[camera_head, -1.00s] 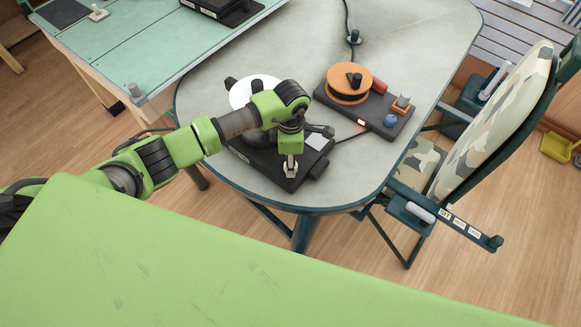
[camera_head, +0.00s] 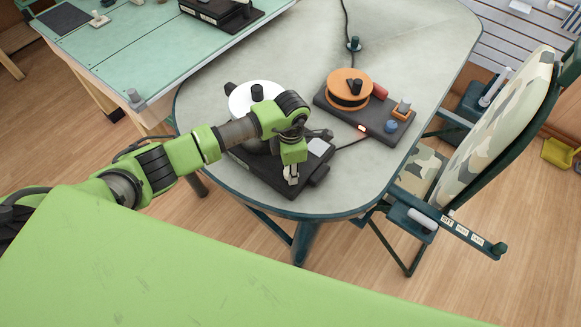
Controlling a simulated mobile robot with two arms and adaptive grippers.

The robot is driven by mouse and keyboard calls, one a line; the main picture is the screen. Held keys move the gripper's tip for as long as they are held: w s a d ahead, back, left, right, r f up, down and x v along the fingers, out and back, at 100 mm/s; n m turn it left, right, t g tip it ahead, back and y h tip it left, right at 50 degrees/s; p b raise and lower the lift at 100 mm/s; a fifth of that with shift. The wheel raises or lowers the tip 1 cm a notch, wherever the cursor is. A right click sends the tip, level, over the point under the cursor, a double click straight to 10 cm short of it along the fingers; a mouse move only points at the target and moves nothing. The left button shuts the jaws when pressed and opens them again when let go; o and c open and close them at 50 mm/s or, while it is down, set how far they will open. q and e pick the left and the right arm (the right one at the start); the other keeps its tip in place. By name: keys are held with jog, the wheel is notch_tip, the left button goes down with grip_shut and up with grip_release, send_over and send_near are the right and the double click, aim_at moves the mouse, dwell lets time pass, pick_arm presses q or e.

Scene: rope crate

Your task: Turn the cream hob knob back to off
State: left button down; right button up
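The black hob (camera_head: 268,178) sits at the near end of the grey table, with a white-topped pot (camera_head: 240,103) on its back part. My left arm comes in from the left, and its gripper (camera_head: 291,176) points down at the hob's front edge. The wrist and fingers cover the spot where they meet the hob. I cannot make out the cream knob apart from the pale fingertips, nor whether the fingers are shut on it. My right gripper is not in view.
A black unit with an orange reel (camera_head: 348,88) stands behind and right of the hob; a cable runs between them. A camouflage chair (camera_head: 512,125) is at the right. A green-topped table (camera_head: 140,45) stands at the back left.

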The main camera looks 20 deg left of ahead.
pick_arm(q)
jog(key=n, duration=0.4)
jog(key=shift+f+n+p, duration=0.1)
jog(key=shift+n+p, duration=0.25)
jog(key=shift+n, duration=0.05)
jog(key=n+p, duration=0.1)
jog(key=n, duration=0.4)
jog(key=shift+s+p, duration=0.1)
jog(key=shift+p, duration=0.2)
jog(key=shift+n, duration=1.2)
jog(key=shift+s, duration=0.1)
